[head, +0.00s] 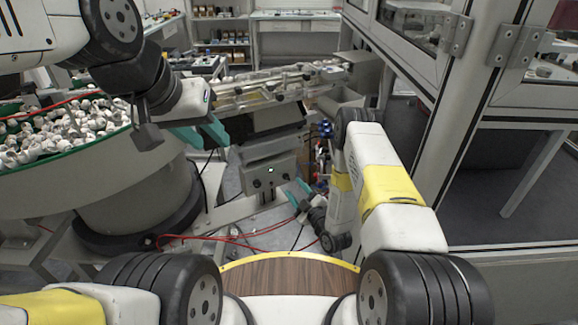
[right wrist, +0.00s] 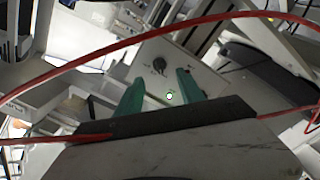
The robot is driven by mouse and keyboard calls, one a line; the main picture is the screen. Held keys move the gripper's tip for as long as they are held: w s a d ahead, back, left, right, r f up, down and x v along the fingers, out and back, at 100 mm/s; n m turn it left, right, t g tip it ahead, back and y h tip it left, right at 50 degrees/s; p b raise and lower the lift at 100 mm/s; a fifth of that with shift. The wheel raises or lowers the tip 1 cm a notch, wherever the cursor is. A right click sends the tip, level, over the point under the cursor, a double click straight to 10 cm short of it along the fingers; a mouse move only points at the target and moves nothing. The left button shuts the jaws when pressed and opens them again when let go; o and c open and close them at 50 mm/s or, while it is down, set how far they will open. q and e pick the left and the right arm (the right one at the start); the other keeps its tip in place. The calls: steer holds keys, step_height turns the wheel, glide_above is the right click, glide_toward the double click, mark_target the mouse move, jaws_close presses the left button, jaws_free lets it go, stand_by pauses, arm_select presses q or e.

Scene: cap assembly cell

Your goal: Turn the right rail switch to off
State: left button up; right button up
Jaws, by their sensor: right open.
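The grey control box (head: 268,172) stands below the rail, with a lit green lamp (head: 271,170) and two small dark knobs on its front, the left knob (head: 257,184) and the right knob (head: 285,177). My right gripper (head: 299,188) is low in front of the box's right side. In the right wrist view, its teal fingers (right wrist: 160,77) are apart and empty. One dark round knob (right wrist: 160,64) shows just beyond and between the fingertips, and the lit lamp (right wrist: 169,96) shows between the fingers. The knob's setting is too small to read. My left gripper (head: 208,138) is open and empty, left of the box.
The rail (head: 270,87) runs above the box. A large round bowl feeder (head: 90,170) full of white caps stands at the left. Red cables (head: 230,238) lie on the floor and cross close in the right wrist view. A glazed frame post (head: 450,130) stands at the right.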

mark_target(286, 177)
steer(key=shift+x, duration=2.75)
steer(key=shift+r, duration=0.1)
jaws_close()
